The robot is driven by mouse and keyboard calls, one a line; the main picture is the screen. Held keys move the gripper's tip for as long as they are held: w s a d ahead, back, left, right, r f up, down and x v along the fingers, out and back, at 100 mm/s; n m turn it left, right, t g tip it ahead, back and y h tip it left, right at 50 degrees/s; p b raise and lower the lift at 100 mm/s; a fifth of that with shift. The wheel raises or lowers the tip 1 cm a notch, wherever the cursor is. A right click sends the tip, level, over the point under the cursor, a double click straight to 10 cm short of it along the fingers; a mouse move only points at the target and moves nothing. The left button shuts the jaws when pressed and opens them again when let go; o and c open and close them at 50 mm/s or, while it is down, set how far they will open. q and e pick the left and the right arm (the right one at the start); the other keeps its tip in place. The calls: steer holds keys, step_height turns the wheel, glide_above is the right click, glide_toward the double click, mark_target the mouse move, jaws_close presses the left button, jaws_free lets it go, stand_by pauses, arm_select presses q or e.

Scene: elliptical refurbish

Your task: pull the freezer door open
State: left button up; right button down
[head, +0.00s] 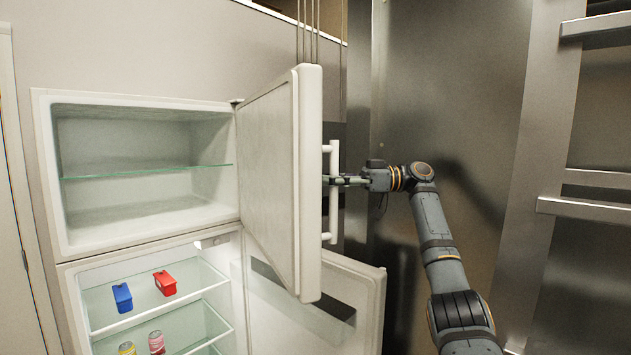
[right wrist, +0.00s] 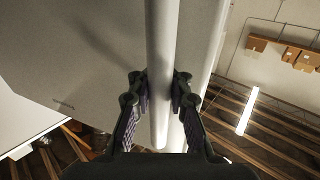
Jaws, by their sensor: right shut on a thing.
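The freezer door (head: 270,165) is the upper white door of the fridge. It stands swung wide open, and the empty freezer compartment (head: 140,215) with its glass shelf shows behind it. The white vertical freezer handle (head: 334,205) is on the door's outer face, at its right edge in the head view. My right gripper (head: 334,180) is at the handle's middle. In the right wrist view the handle (right wrist: 162,60) runs between the two fingers of my right gripper (right wrist: 160,95), which are shut around it. My left gripper is not in view.
The lower fridge door (head: 350,310) is also open, below the freezer door. A blue box (head: 122,297), a red box (head: 165,283) and two cans (head: 156,342) stand on the fridge shelves. A steel wall panel (head: 450,90) and metal rails (head: 590,206) stand at the right.

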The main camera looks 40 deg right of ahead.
mark_target(332, 145)
steer(key=shift+s+d, duration=0.1)
stand_by(0.3)
steer(key=c, duration=1.6)
jaws_free()
steer(key=o, duration=0.4)
steer(key=shift+s+r, duration=0.15)
steer(key=shift+s, duration=0.2)
steer(key=shift+w, duration=0.1)
steer(key=shift+w, duration=0.1)
step_height(332, 145, up, 8)
steer(key=shift+f, duration=0.2)
steer(key=shift+d+r, duration=0.1)
steer(key=shift+r, duration=1.05)
